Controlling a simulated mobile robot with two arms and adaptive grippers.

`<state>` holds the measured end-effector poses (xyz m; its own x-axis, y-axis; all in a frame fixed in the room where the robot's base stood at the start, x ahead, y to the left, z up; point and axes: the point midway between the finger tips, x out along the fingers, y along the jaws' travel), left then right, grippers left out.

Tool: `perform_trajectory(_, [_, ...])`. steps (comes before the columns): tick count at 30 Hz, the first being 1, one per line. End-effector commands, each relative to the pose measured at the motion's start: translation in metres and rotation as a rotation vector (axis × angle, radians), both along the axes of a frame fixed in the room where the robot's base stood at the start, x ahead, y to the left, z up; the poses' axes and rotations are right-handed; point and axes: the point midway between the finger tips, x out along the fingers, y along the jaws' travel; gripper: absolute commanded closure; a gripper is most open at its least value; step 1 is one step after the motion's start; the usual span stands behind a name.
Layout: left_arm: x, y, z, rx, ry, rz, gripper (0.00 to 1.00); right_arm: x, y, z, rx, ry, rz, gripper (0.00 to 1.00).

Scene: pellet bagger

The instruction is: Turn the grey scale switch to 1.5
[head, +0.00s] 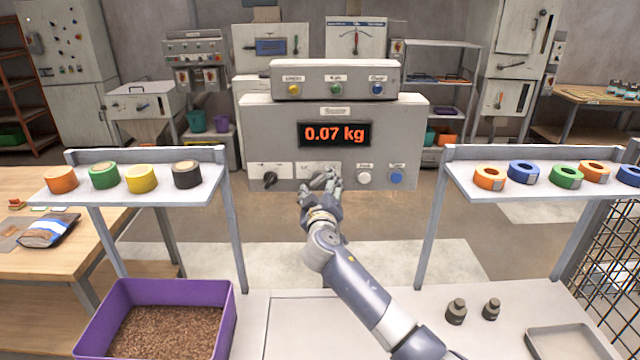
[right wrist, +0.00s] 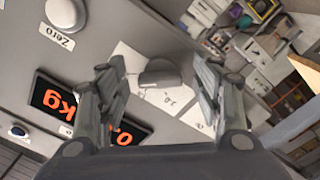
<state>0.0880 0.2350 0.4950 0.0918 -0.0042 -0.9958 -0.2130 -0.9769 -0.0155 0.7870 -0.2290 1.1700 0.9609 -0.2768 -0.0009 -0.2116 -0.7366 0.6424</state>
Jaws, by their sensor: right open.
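The scale (head: 400,125) is a grey box with a red display (head: 335,134) reading 0.07 kg. The grey scale switch (right wrist: 160,74) shows in the right wrist view as a rounded knob on a white label plate (right wrist: 132,62). The small print on the plate is too blurred to read surely, so I cannot tell the switch's setting. My right gripper (head: 319,183) is open in front of the panel and hides most of the switch in the head view. In the right wrist view its fingers stand on either side of the switch, with no clear contact. My left gripper is out of view.
A black knob (head: 270,179) sits left of the switch. A white Zero button (head: 364,178) and a blue button (head: 397,178) sit right. Shelves with tape rolls (head: 141,178) flank the scale. A purple pellet bin (head: 228,315) and two dark weights (head: 456,311) stand in front.

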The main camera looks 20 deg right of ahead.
Motion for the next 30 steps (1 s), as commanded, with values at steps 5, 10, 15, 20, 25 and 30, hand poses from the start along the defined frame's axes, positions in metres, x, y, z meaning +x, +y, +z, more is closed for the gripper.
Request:
perform_trajectory(5, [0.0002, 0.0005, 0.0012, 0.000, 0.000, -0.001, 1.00, 0.0050, -0.0011, 0.0006, -0.001, 0.000, 0.001, 0.40])
perform_trajectory(10, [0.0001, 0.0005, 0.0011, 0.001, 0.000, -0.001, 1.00, 0.0052, -0.0011, 0.0002, 0.000, -0.001, 0.001, 0.40])
perform_trajectory(15, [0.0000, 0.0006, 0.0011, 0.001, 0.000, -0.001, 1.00, 0.0050, -0.0011, 0.0002, 0.000, -0.001, 0.001, 0.63])
perform_trajectory(20, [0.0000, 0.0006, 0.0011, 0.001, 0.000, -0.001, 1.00, 0.0050, -0.0012, 0.0002, 0.000, 0.000, 0.000, 0.84])
perform_trajectory(25, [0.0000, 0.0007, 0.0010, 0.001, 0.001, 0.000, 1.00, 0.0050, -0.0011, 0.0000, -0.006, 0.002, 0.000, 0.84])
perform_trajectory(30, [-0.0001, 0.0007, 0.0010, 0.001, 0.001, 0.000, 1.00, 0.0048, -0.0013, 0.0001, -0.042, 0.012, 0.000, 0.84])
